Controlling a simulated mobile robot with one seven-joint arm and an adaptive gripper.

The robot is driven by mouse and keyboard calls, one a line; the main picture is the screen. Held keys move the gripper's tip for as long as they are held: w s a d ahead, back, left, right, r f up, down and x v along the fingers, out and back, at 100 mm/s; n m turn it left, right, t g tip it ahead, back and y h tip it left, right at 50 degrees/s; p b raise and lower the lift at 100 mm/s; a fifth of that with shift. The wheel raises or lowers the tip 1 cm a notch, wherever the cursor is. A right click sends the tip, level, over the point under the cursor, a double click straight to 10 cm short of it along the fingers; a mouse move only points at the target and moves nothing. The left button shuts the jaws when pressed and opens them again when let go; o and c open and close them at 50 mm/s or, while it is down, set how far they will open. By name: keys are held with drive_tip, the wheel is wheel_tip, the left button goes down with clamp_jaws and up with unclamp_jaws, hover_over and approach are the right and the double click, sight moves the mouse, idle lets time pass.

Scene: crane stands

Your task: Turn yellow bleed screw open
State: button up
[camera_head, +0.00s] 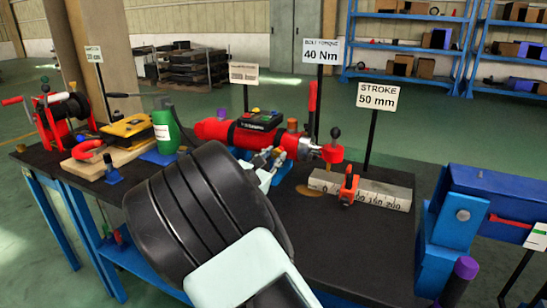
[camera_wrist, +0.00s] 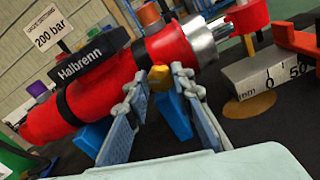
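A red hydraulic cylinder lies in blue cradles on the bench; its red body (camera_head: 218,130) and black "Halbrenn" plate (camera_wrist: 93,68) show. The yellow bleed screw (camera_wrist: 160,77) is on the cylinder's near side. In the head view I cannot make it out behind my gripper (camera_head: 272,157). In the wrist view my gripper (camera_wrist: 160,85) has one fingertip on each side of the screw, and the screw fills the narrow gap between the tips. The fingers look closed on it, though the contact itself is small in the picture.
A ruler block (camera_head: 385,193) with a red pointer (camera_head: 348,187) lies right of the cylinder. Sign posts reading "STROKE 50 mm" (camera_head: 377,96) and "40 Nm" (camera_head: 322,51) stand behind. A green bottle (camera_head: 165,131) and yellow case (camera_head: 126,129) are left. A blue vise-like fixture (camera_head: 455,215) is right.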

clamp_jaws()
drive_tip(key=n+p, duration=0.1)
drive_tip(key=p, duration=0.1)
drive_tip(key=n+p, duration=0.2)
drive_tip(key=p, duration=0.1)
drive_tip(key=shift+r, duration=0.3)
drive_tip(key=n+p, duration=0.4)
drive_tip(key=p, duration=0.1)
drive_tip(key=shift+f+p, duration=0.1)
drive_tip(key=shift+p, duration=0.25)
drive_tip(key=shift+f+n+p, duration=0.2)
drive_tip(key=shift+n+p, duration=0.8)
drive_tip(key=shift+p, duration=0.05)
drive_tip(key=o, duration=0.6)
unclamp_jaws()
